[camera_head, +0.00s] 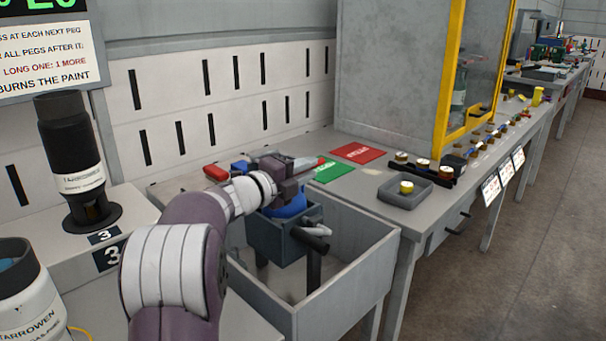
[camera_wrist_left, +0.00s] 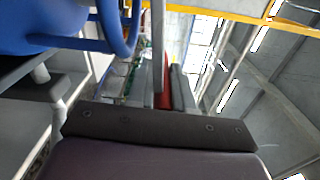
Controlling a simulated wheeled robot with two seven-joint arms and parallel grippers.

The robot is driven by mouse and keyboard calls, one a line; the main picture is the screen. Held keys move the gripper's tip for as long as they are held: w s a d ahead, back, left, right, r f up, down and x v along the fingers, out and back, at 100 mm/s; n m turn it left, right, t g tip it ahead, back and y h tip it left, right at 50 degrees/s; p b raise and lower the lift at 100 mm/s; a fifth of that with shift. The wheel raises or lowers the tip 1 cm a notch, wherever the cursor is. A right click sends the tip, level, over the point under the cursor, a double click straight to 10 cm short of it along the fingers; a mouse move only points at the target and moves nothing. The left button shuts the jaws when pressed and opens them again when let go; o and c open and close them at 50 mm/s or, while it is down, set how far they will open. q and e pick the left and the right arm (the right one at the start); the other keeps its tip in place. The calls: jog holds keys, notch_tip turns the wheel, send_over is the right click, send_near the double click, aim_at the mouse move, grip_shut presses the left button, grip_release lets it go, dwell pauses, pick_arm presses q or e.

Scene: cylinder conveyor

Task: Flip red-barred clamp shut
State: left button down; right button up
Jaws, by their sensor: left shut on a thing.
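My left gripper (camera_head: 306,164) reaches over the open grey bin and is shut on a red bar. In the left wrist view the red bar (camera_wrist_left: 165,92) shows as a narrow strip between the two grey fingers. A small red part also shows at the gripper's tip in the head view (camera_head: 320,163). The clamp's body and how far it is closed are hidden by my gripper and wrist. A rounded blue part (camera_head: 289,207) sits just below the gripper, in a dark box-shaped holder (camera_head: 278,236). It also shows close by in the left wrist view (camera_wrist_left: 45,25). My right gripper is not in view.
The grey bin (camera_head: 350,285) has raised walls around the holder. A red piece (camera_head: 216,173) lies left of my wrist. Red (camera_head: 358,153) and green (camera_head: 334,173) mats lie behind. A grey tray (camera_head: 384,197) with a yellow-topped piece stands right. A black cylinder (camera_head: 70,155) stands left.

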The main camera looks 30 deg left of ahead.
pick_arm(q)
jog(key=shift+f+b, duration=0.5)
jog(key=shift+f, duration=0.2)
jog(key=shift+a, duration=0.1)
jog(key=c, duration=1.1)
grip_release()
jog(key=shift+s, duration=0.1)
jog(key=p+v, duration=0.2)
jog(key=v, duration=1)
jog(key=shift+s, duration=0.3)
